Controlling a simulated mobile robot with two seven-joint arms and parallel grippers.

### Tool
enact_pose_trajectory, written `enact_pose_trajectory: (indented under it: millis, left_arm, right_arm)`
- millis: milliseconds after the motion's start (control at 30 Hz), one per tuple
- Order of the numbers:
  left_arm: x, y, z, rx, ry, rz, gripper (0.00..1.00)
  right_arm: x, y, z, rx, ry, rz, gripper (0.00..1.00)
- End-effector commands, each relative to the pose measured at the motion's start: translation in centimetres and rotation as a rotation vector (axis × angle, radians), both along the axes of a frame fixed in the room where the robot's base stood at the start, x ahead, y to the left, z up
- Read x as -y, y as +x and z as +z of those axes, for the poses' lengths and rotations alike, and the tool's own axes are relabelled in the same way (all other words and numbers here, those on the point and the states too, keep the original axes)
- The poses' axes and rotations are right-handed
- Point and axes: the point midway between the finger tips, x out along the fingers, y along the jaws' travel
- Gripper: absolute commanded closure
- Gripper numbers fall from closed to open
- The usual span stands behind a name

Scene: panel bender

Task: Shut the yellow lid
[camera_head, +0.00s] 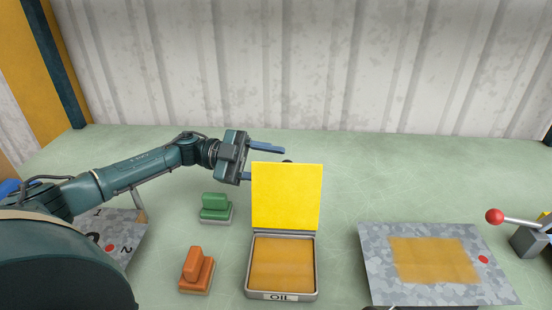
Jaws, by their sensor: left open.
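The yellow lid (287,196) stands upright, hinged at the back of a grey box (248,271) labelled OIL. The open box holds an orange-brown pad (282,262). My left gripper (268,162) is behind the lid at its upper left, pointing right, with its blue fingers apart. The nearer finger is partly hidden by the lid. I cannot tell whether the gripper touches the lid. My right gripper is not in view.
A green stamp-like block (215,206) and an orange one (196,271) stand left of the box. A grey plate (376,268) with an orange patch lies to the right. A red-knobbed lever (495,216) stands at the far right. A corrugated wall (300,65) closes the back.

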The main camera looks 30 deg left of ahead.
Motion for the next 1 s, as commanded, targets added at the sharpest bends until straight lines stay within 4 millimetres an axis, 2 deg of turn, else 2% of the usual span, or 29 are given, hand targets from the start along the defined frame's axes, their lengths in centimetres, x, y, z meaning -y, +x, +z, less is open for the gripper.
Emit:
enact_pose_trajectory:
  millis: [200, 467, 1000]
  left_arm:
    - [1.6, 0.4, 0.1, 0.001, 0.000, 0.001, 0.52]
    - [1.7, 0.5, 0.0, 0.001, 0.000, 0.001, 0.52]
    - [1.7, 0.4, 0.0, 0.001, 0.000, 0.001, 0.94]
  right_arm:
    - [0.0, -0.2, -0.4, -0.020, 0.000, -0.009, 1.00]
    - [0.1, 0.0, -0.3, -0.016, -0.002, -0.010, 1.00]
    - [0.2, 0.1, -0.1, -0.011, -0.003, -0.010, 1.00]
